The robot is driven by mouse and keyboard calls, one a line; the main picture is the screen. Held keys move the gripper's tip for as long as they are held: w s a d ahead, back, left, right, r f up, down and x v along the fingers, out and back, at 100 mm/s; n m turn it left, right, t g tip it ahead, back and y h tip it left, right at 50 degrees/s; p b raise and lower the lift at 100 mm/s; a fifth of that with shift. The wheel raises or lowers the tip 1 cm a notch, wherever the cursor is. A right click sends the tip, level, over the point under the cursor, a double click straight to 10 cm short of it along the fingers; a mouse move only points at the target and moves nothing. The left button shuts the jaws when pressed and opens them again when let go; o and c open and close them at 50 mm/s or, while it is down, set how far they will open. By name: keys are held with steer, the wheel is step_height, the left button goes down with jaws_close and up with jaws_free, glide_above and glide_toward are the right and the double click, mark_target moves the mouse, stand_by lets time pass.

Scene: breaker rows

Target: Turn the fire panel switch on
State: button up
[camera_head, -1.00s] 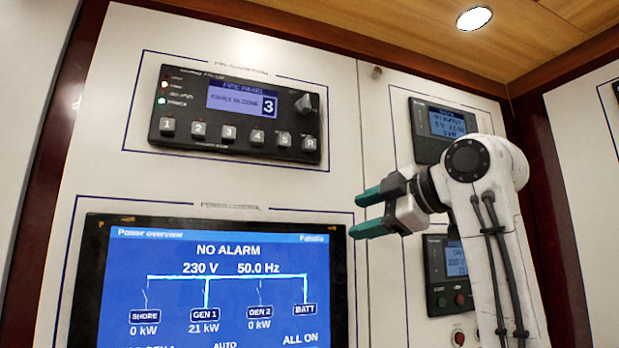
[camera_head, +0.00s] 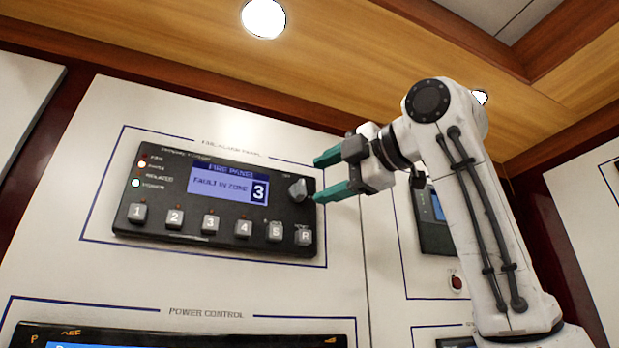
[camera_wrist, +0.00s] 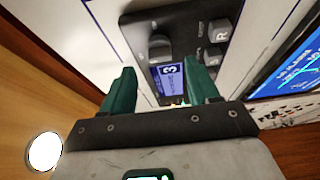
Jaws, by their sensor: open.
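The black fire panel (camera_head: 200,240) is on the white wall in the head view, its screen reading "FAULT IN ZONE 3". Its grey rotary switch (camera_head: 298,190) is at the panel's upper right, beside the screen. My gripper (camera_head: 320,174) is open, with green fingertips at the panel's right edge, close to the switch. In the wrist view the switch (camera_wrist: 158,46) shows beyond and between the two green fingers (camera_wrist: 163,85), with nothing held. I cannot tell whether a finger touches the switch. Its pointer position is too small to read.
Grey numbered buttons (camera_head: 209,222) run along the panel's lower edge. The power control display (camera_head: 180,336) is below. Another panel (camera_head: 432,215) with a red button (camera_head: 456,282) is on the right. A wooden ceiling (camera_head: 330,60) is above.

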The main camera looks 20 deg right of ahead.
mark_target(299, 191)
steer(key=shift+p+x, duration=0.65)
steer(key=shift+x, duration=1.7)
steer(key=shift+f, duration=0.1)
steer(key=c, duration=1)
